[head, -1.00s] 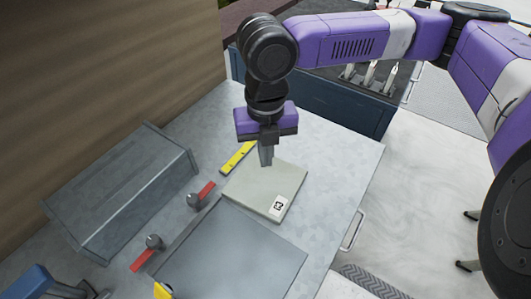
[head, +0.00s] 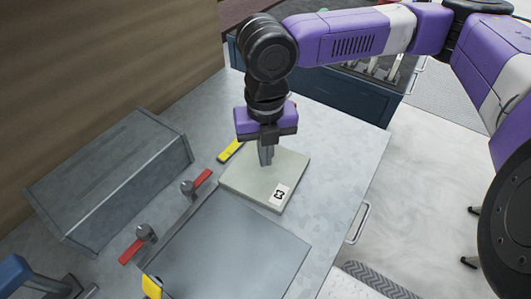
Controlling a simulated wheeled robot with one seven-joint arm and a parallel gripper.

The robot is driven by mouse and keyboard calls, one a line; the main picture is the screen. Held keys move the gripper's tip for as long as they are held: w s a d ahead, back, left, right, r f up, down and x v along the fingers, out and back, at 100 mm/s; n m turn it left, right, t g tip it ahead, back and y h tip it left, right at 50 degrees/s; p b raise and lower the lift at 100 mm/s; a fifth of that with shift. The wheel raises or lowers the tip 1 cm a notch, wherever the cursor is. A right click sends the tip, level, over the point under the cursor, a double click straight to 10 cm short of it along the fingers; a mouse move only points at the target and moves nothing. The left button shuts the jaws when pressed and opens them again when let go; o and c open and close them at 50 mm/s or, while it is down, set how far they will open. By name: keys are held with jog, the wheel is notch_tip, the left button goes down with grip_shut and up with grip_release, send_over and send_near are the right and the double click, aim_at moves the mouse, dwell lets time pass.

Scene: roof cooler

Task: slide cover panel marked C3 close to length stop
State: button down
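The cover panel (head: 250,182) is a pale flat slab on the grey metal top. Its white label (head: 279,195) has dark marking too small to read surely, seen sideways near its right corner. My gripper (head: 266,162) points down over the panel's far part. Its fingers look closed together, with nothing seen between them. The tips appear at the panel's upper face; I cannot tell whether they touch. A yellow piece (head: 231,151) lies past the panel's far left corner and may be the length stop. Another yellow piece (head: 151,287) is at the bottom.
A darker grey plate (head: 230,247) lies in front of the panel. Two red-handled levers (head: 203,178) (head: 133,250) stand to the left. A grey metal box (head: 110,185) is further left, by a brown wall. A handle (head: 358,223) is on the right edge; a blue bin (head: 340,106) stands behind.

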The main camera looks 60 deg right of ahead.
jog(key=shift+f+b, duration=0.65)
jog(key=shift+f, duration=0.4)
jog(key=shift+d, duration=0.1)
jog(key=shift+s+d+p, duration=0.2)
jog(key=shift+d+p, duration=0.1)
jog(key=shift+d, duration=2.45)
jog(key=shift+s+d+p, duration=0.15)
jog(key=shift+d+p, duration=0.1)
jog(key=shift+d, duration=2.45)
jog(key=shift+d, duration=0.15)
jog(key=shift+s+d, duration=0.15)
jog(key=shift+d, duration=1.3)
jog(key=shift+s+d, duration=0.1)
jog(key=shift+d, duration=1.3)
jog(key=shift+p, duration=0.35)
